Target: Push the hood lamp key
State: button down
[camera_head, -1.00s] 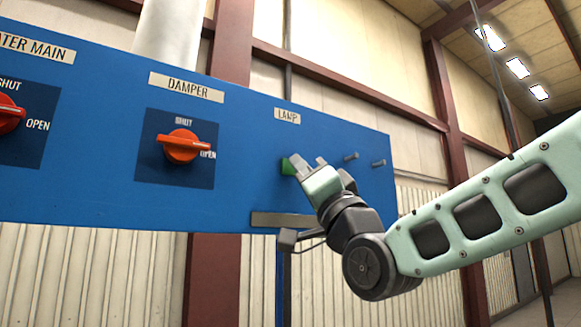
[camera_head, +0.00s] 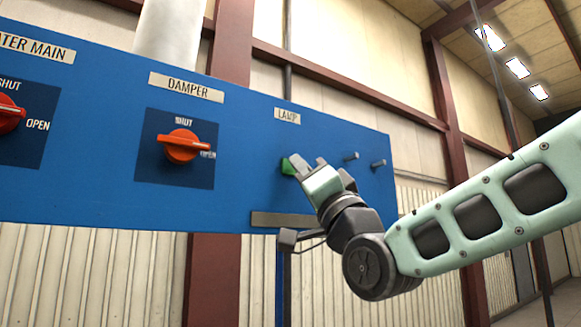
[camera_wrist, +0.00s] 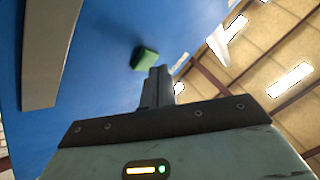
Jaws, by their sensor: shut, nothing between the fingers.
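The lamp key is a small green block (camera_head: 287,167) on the blue panel, below the label LAMP (camera_head: 287,115). My gripper (camera_head: 297,163) is shut and empty, with its fingertips at the right side of the key in the head view. In the wrist view the green key (camera_wrist: 145,59) shows just beyond and slightly left of the shut fingertips (camera_wrist: 158,72). A thin gap seems to lie between them, but I cannot tell for sure whether they touch. Part of the key is hidden by the fingers in the head view.
A red damper knob (camera_head: 183,146) and a red water main knob (camera_head: 9,113) are on the panel to the left. Two metal pegs (camera_head: 378,164) stick out at the right. A grey strip (camera_head: 280,219) runs below the key. The panel around the key is clear.

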dwell(0.3)
jog(key=shift+w+a+b, duration=0.25)
jog(key=shift+w+b, duration=0.1)
jog(key=shift+b, duration=0.1)
jog(key=shift+s+d+f+b, duration=0.1)
jog(key=shift+b, duration=0.2)
jog(key=shift+s+d+b, duration=0.15)
jog(key=shift+s+b, duration=0.1)
jog(key=shift+b, duration=0.15)
